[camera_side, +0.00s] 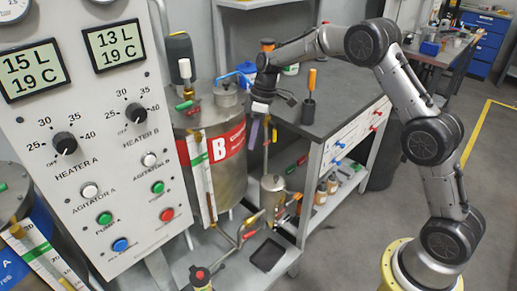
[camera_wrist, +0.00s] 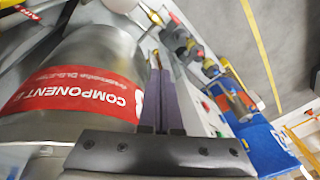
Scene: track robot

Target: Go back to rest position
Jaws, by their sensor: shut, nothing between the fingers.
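My gripper (camera_side: 254,133) points down beside the right side of the steel tank B (camera_side: 228,175) in the side view, near the front left edge of the dark workbench. Its purple fingers are together and empty. In the wrist view my gripper (camera_wrist: 160,75) shows its two long fingers side by side, closed. The tank (camera_wrist: 85,95), with its red "COMPONENT" label, fills the left of that view, close to the fingers. I cannot tell the exact gap between them.
A control panel (camera_side: 100,130) with knobs and buttons stands at the left. A small metal vessel (camera_side: 272,195) with pipes and valves is below my gripper. The dark workbench (camera_side: 340,100) holds a black cup with an orange-handled tool (camera_side: 310,98). Open floor (camera_side: 492,190) lies at the right.

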